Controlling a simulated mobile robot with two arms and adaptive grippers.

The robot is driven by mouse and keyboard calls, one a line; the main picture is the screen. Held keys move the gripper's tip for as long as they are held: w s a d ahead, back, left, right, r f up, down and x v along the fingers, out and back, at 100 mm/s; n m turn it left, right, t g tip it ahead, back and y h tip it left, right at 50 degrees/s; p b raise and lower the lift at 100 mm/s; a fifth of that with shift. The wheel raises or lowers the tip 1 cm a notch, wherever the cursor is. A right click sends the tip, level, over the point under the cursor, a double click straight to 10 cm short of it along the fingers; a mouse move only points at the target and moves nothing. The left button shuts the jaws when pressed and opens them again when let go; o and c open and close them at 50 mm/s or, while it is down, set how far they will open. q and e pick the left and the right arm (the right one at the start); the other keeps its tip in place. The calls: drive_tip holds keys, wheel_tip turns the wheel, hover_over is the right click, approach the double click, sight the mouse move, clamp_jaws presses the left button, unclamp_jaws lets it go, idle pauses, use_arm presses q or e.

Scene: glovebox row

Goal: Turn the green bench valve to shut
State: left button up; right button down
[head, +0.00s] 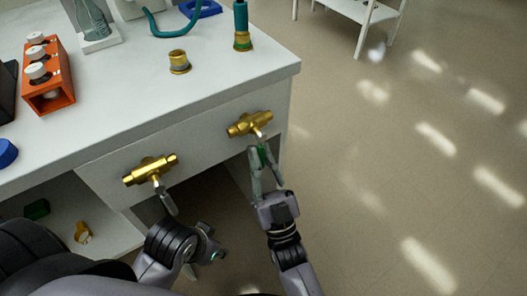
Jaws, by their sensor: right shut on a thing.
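The valve with the green lever is a brass body (250,123) on the bench's front panel, near its right corner. Its short green lever (262,153) hangs down below the brass body. My right gripper (260,156) comes from below and is shut on the green lever, with its fingers on both sides and covering most of it. A second brass valve (150,170) sits further left on the panel, with a grey lever (168,202) pointing down and slightly right.
A low shelf under the bench holds a yellow item (83,232).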

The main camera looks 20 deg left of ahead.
drive_tip(key=shift+m, duration=0.3)
drive_tip(key=c, duration=1.6)
unclamp_jaws()
drive_tip(key=shift+c, duration=0.2)
drive_tip(key=v, duration=1.2)
drive_tip(key=shift+s, duration=0.1)
